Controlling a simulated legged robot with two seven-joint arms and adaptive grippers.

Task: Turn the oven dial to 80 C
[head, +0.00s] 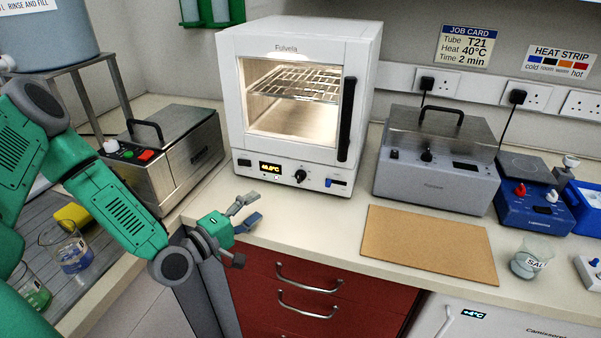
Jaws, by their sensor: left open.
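The white oven (298,105) stands at the back centre of the bench with its glass door shut and its inside lit. Its black dial (300,176) is on the lower front panel, right of a small orange display (270,168) that appears to read 40.0°C. My right gripper is not in view.
A grey lidded bath (437,165) stands right of the oven, with a brown board (430,243) before it. A steel lidded box (168,155) is at left. A beaker (530,258) stands at right. Bench before the oven is clear. A job card (464,46) reads Heat 40°C.

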